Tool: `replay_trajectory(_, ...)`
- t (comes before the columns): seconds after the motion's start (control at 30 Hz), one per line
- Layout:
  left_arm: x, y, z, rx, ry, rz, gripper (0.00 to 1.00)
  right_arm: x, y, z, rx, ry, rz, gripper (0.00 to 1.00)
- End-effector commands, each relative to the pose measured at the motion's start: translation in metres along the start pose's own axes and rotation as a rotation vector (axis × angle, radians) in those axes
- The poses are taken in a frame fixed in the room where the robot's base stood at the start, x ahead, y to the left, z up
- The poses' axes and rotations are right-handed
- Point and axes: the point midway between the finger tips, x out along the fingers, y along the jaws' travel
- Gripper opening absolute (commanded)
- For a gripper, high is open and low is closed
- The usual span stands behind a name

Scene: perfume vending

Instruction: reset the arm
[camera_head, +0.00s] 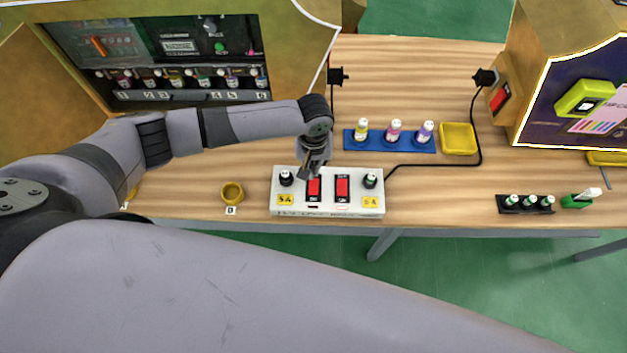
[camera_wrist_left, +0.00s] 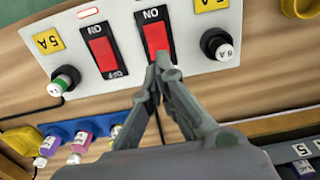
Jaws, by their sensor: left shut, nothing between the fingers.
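My left gripper (camera_head: 309,170) is over the white switch box (camera_head: 328,210) on the wooden table. Its fingers are shut and empty. In the left wrist view the closed fingertips (camera_wrist_left: 163,62) are at the edge of one red rocker switch (camera_wrist_left: 155,38); I cannot tell whether they touch it. In the head view this is the left red switch (camera_head: 314,189). The second red switch (camera_head: 342,188) is beside it, clear of the fingers. My left arm reaches in from the left. My right gripper is not in view.
A blue rack (camera_head: 390,147) with three bottles and a yellow tray (camera_head: 458,139) stand behind the switch box. A yellow cup (camera_head: 232,193) is to its left. A vending machine (camera_head: 190,25) stands at back left. A black cable (camera_head: 430,164) crosses the table.

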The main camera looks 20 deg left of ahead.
Motion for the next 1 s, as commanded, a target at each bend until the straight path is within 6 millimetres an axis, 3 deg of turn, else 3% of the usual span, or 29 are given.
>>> replay_trajectory(0.17,-0.013,0.0,0.0,0.001,0.0,0.0,0.0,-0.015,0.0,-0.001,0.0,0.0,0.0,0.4)
replay_trajectory(0.77,-0.011,0.003,0.003,0.009,-0.002,0.006,0.0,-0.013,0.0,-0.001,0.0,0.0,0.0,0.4)
replay_trajectory(0.87,-0.01,0.017,0.022,0.068,-0.014,0.043,0.0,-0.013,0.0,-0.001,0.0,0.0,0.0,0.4)
replay_trajectory(1.0,-0.019,0.054,0.072,0.232,-0.015,0.164,0.0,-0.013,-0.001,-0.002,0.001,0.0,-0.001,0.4)
